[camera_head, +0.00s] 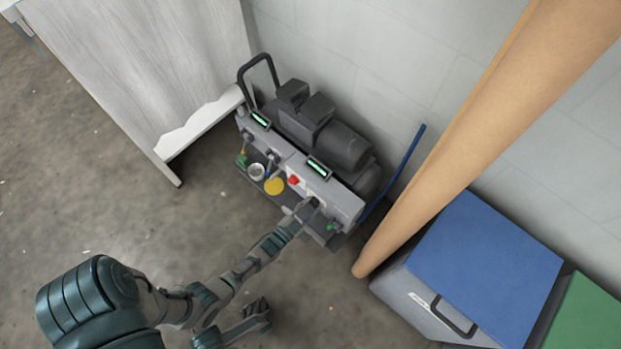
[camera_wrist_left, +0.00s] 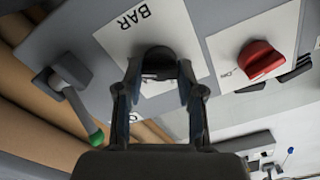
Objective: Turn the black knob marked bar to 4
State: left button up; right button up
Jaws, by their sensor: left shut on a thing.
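The black knob (camera_wrist_left: 156,58) sits on a white plate marked BAR (camera_wrist_left: 134,18) in the left wrist view. My left gripper (camera_wrist_left: 158,78) is shut on this knob, one finger on each side. The fingers and knob hide part of the plate, and I cannot read a scale or the knob's setting. In the head view my left gripper (camera_head: 309,209) is at the right part of the grey machine's front panel (camera_head: 345,205), where it hides the knob.
A red knob (camera_wrist_left: 258,60) is right of the black knob in the wrist view. A lever with a green tip (camera_wrist_left: 97,138) is at its lower left. A tan post (camera_head: 480,110) and a blue-lidded box (camera_head: 480,255) stand right of the machine. Floor in front is clear.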

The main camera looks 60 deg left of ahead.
pick_arm(q)
jog(key=shift+n, duration=0.3)
jog(key=n, duration=1.1)
jog(key=shift+a+f, duration=0.1)
dwell(0.4)
jog(key=o, duration=1.1)
jog(key=shift+o, duration=0.2)
jog(key=shift+s, duration=0.1)
jog(key=v, duration=1.1)
jog(key=shift+s, duration=0.4)
